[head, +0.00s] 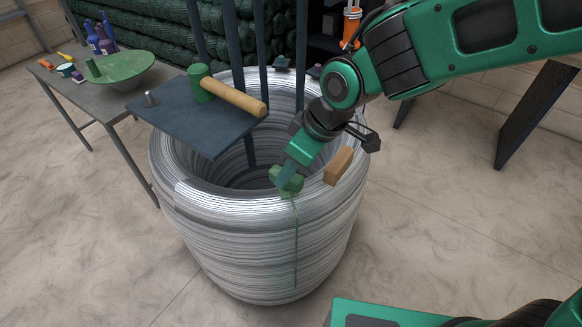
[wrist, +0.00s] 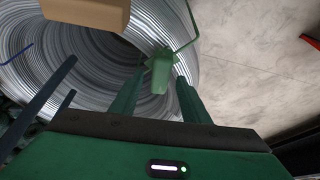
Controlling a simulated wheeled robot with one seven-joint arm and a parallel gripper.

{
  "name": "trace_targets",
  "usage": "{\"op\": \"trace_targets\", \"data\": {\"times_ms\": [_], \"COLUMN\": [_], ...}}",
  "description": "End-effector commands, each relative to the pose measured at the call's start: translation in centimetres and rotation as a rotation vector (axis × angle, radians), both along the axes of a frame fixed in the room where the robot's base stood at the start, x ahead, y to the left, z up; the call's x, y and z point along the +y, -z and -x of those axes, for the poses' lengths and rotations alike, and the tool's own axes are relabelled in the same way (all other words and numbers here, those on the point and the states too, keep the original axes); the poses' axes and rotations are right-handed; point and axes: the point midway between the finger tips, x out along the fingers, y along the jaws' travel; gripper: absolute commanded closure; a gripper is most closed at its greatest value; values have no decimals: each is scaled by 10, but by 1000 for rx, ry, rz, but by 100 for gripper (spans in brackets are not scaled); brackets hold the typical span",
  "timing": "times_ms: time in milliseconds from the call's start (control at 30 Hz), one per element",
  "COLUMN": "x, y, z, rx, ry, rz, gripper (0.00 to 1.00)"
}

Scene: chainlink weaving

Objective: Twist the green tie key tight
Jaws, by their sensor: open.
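The green tie key (head: 293,184) sits at the near inner rim of the big silver wire coil (head: 255,240). A thin green tie (head: 296,240) runs down the coil's outside below it. In the wrist view the key (wrist: 160,72) stands between the tips of my fingers, with the tie looping over the coil's rim. My gripper (head: 284,174) reaches down over the rim at the key. In the wrist view my gripper (wrist: 157,88) is open, one finger on each side of the key, with gaps visible. I cannot tell whether either finger touches it.
A wooden block (head: 339,166) is on the coil's right rim, close beside my gripper. A dark plate (head: 180,122) with a green-headed mallet (head: 230,93) lies over the coil's left. Dark upright bars (head: 236,60) rise from the coil. A side table (head: 100,98) stands left.

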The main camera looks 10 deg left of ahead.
Motion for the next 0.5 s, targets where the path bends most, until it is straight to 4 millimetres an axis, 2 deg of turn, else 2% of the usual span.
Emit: {"op": "trace_targets", "data": {"times_ms": [300, 500], "x": [-21, -31], "y": [-52, -78], "z": [5, 9], "rx": [-4, -3], "ry": [2, 1], "rz": [-2, -2], "gripper": [58, 58]}}
